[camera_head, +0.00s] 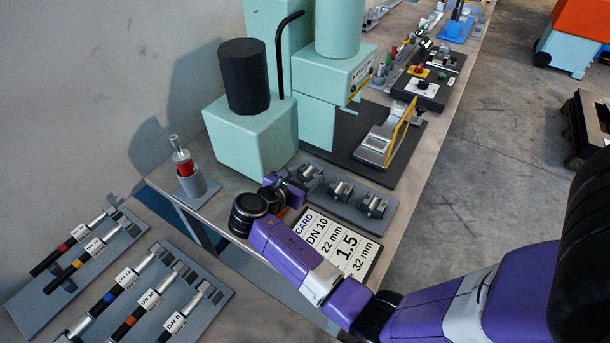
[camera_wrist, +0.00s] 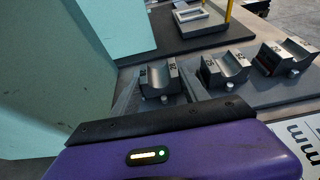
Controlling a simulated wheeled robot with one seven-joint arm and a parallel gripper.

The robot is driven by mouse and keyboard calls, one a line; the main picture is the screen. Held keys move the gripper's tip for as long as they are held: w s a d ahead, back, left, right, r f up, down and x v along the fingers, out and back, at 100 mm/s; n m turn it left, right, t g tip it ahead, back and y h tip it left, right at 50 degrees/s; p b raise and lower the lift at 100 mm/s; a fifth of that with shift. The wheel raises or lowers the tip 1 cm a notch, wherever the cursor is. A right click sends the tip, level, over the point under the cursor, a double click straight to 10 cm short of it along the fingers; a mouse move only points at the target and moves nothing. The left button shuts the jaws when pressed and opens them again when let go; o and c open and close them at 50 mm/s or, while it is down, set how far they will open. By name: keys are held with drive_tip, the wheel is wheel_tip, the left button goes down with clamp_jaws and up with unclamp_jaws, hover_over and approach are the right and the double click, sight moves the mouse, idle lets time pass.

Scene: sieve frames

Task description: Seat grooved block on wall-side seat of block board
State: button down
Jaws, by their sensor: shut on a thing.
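The grey block board (camera_head: 345,212) lies on the bench, with grooved blocks in a row on it. The wall-side grooved block (camera_head: 308,173) is at the board's left end, right at my gripper (camera_head: 288,186). In the wrist view this block (camera_wrist: 160,82) shows just beyond the dark edge of my gripper body, groove up.
A pale green machine (camera_head: 253,140) stands close behind my gripper. A white card (camera_head: 335,247) lies in front of the board. A red-handled tool in a grey holder (camera_head: 192,182) stands to the left. Racks of handled tools (camera_head: 125,310) are at lower left.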

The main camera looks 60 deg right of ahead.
drive_tip(key=shift+f, duration=0.25)
drive_tip(key=c, duration=0.6)
unclamp_jaws()
drive_tip(key=shift+o, duration=0.6)
drive_tip(key=shift+f, duration=0.1)
drive_tip(key=shift+b+v, duration=0.65)
drive_tip(key=shift+v, duration=3.25)
